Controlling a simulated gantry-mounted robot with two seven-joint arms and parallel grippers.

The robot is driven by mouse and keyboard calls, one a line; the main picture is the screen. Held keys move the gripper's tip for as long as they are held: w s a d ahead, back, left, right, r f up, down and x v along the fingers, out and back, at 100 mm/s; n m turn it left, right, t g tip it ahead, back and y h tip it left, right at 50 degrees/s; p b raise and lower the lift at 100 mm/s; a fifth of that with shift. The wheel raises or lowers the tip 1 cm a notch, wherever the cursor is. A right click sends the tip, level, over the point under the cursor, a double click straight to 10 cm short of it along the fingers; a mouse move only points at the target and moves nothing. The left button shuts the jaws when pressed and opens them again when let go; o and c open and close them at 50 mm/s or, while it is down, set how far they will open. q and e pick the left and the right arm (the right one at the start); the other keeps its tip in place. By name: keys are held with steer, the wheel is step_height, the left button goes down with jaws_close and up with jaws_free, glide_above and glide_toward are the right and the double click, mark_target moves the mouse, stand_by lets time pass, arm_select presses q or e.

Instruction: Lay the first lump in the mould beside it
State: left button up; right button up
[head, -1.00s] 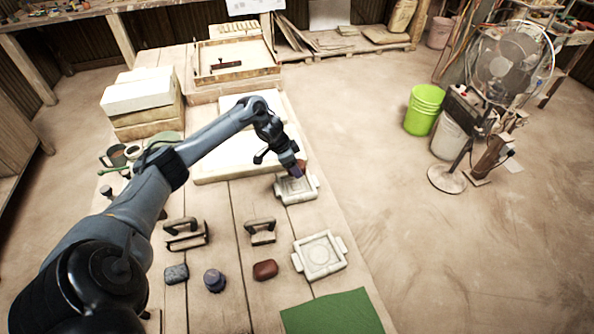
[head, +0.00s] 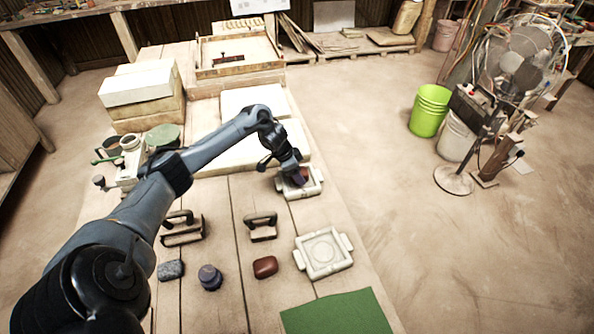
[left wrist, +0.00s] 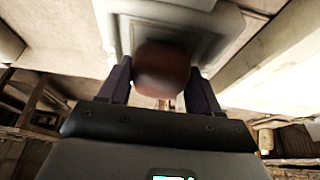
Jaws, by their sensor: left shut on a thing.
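My left gripper (head: 297,178) is shut on a reddish-brown lump (head: 302,173) at the far pale mould (head: 317,182). In the left wrist view the lump (left wrist: 162,68) sits between the two dark fingers, with the mould (left wrist: 118,30) right behind it. I cannot tell whether the lump touches the mould's floor. A second reddish-brown lump (head: 265,267) lies on the table, left of the near, empty mould (head: 348,258). My right gripper is out of view.
Two handled tools, one a press (head: 262,227) and one a frame-like piece (head: 182,230), stand left of the moulds. A grey block (head: 171,270), a dark knob-like piece (head: 210,277) and a green cloth (head: 338,314) lie nearer. White slabs (head: 254,101) lie behind.

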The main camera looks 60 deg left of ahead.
arm_select(q)
steer(key=o, duration=1.3)
steer(key=shift+f, duration=0.1)
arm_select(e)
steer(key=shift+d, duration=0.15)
